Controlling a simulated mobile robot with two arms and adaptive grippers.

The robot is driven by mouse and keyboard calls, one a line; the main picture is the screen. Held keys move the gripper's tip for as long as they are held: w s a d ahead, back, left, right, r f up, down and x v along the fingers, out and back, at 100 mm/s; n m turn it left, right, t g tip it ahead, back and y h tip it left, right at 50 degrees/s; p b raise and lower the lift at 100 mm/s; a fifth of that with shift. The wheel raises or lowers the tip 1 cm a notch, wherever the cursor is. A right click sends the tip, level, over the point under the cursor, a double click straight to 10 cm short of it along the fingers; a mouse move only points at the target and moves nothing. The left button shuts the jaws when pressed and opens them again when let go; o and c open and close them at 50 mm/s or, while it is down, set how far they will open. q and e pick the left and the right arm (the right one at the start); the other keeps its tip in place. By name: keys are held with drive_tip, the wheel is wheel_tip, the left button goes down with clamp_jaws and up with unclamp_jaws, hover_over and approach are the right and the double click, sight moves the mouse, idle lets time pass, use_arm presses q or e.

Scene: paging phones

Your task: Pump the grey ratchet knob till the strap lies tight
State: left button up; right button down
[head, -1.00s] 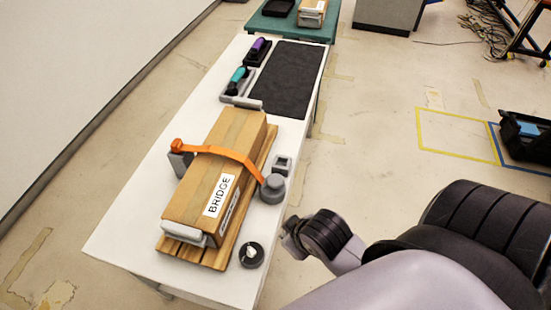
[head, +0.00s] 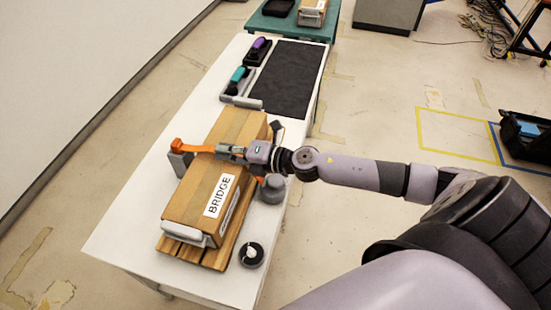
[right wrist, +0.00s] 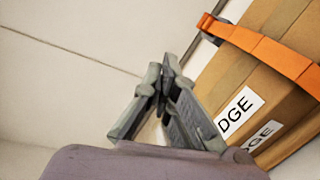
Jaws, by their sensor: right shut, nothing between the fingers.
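The brown box labelled BRIDGE (head: 196,196) lies on a slatted wooden pallet (head: 226,252). An orange strap (head: 190,148) crosses over the box; its middle is hidden behind my right gripper in the head view. The strap (right wrist: 268,50) also shows across the box in the right wrist view. The grey ratchet knob (head: 271,191) stands at the box's right side, below my right wrist. My right gripper (head: 222,149) is over the box top near the strap, shut and empty; its fingertips (right wrist: 164,75) meet in the wrist view. I cannot tell whether it touches the strap. My left gripper is not in view.
A grey block (head: 180,165) stands at the strap's left end. A round black-rimmed item (head: 251,254) sits at the table's front right. The white table (head: 125,225) is bare at left.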

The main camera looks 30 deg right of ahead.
drive_tip(key=d+f+n+g, duration=0.4)
drive_tip(key=d+n, duration=0.1)
drive_tip(key=d, duration=0.1)
drive_tip(key=n+g+h, duration=0.2)
drive_tip(key=n+g, duration=0.1)
hover_over(277, 177)
wheel_tip(277, 177, down, 3)
drive_tip(key=shift+f, duration=0.15)
drive_tip(key=shift+f, duration=0.1)
wheel_tip(277, 177, down, 8)
drive_tip(key=b, duration=0.7)
drive_tip(key=shift+r, duration=0.2)
drive_tip(key=shift+f+b, duration=0.35)
drive_tip(key=shift+f, duration=0.2)
drive_tip(key=shift+f, duration=0.15)
drive_tip(key=shift+f, duration=0.25)
